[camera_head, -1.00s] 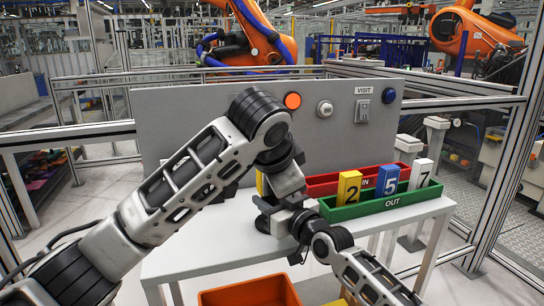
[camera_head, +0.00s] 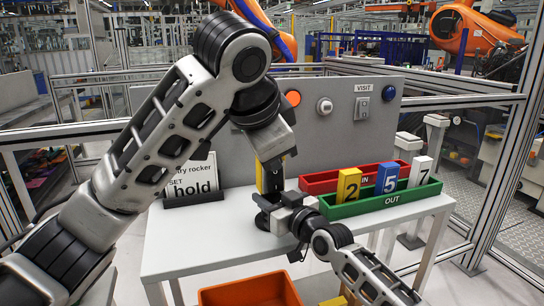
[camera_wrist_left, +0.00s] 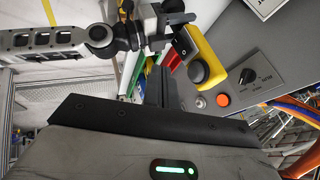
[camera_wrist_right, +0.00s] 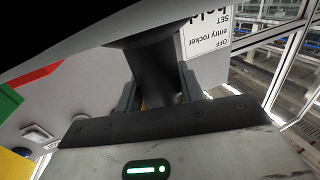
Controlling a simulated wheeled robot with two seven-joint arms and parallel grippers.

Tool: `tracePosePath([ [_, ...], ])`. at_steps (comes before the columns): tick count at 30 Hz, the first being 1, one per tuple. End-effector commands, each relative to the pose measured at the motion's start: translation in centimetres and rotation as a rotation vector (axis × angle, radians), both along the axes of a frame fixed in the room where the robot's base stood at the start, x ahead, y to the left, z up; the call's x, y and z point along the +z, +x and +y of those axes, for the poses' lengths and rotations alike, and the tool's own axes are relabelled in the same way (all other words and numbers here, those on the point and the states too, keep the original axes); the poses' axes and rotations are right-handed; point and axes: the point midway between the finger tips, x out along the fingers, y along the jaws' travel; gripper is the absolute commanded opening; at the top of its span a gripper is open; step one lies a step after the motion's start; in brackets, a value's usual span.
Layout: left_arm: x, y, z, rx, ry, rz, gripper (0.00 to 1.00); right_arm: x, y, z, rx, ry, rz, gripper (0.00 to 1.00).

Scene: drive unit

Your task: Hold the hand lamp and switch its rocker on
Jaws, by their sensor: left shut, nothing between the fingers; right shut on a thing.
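The yellow and black hand lamp (camera_head: 260,178) stands above the white table, partly hidden behind my left gripper. My right gripper (camera_head: 270,213) is shut on its dark lower part. In the right wrist view the dark grip (camera_wrist_right: 155,78) runs between the fingers. The left wrist view shows the yellow body (camera_wrist_left: 208,50) and a black part with a pale edge (camera_wrist_left: 184,44), which looks like the rocker; its position is unclear. My left gripper (camera_head: 273,182) is shut and empty, pointing down close to the lamp. I cannot tell whether they touch.
A sign reading "hold" (camera_head: 194,192) stands at the table's left. A red IN tray (camera_head: 318,182) and a green OUT tray (camera_head: 345,209) with numbered blocks stand right. The grey panel (camera_head: 340,135) rises behind. An orange bin (camera_head: 250,291) is in front.

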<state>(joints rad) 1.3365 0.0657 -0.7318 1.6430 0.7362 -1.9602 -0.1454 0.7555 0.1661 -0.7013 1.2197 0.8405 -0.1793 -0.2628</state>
Motion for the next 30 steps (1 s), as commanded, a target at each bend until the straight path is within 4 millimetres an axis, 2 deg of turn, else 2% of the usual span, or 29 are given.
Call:
tracePosePath([
  [1, -0.5, -0.2, 0.0, 0.0, -0.01, 0.031, 0.0, -0.2, 0.0, 0.0, 0.001, -0.002, 0.005, 0.0],
  [10, -0.7, 0.0, -0.1, -0.001, -0.01, 0.032, 0.0, -0.2, 0.0, 0.0, 0.0, -0.002, 0.004, 0.0],
  [14, -1.9, 0.6, -0.3, 0.001, -0.009, 0.035, 0.0, -0.2, 0.0, 0.0, 0.0, -0.002, 0.004, 0.0],
  [26, -8.7, 5.0, -2.0, 0.001, -0.008, 0.034, 0.0, -0.2, 0.0, 0.0, 0.0, -0.002, 0.004, 0.0],
  [30, -9.1, 7.1, -1.4, 0.003, -0.008, 0.031, 0.0, -0.2, 0.0, 0.0, 0.0, -0.002, 0.004, 0.0],
])
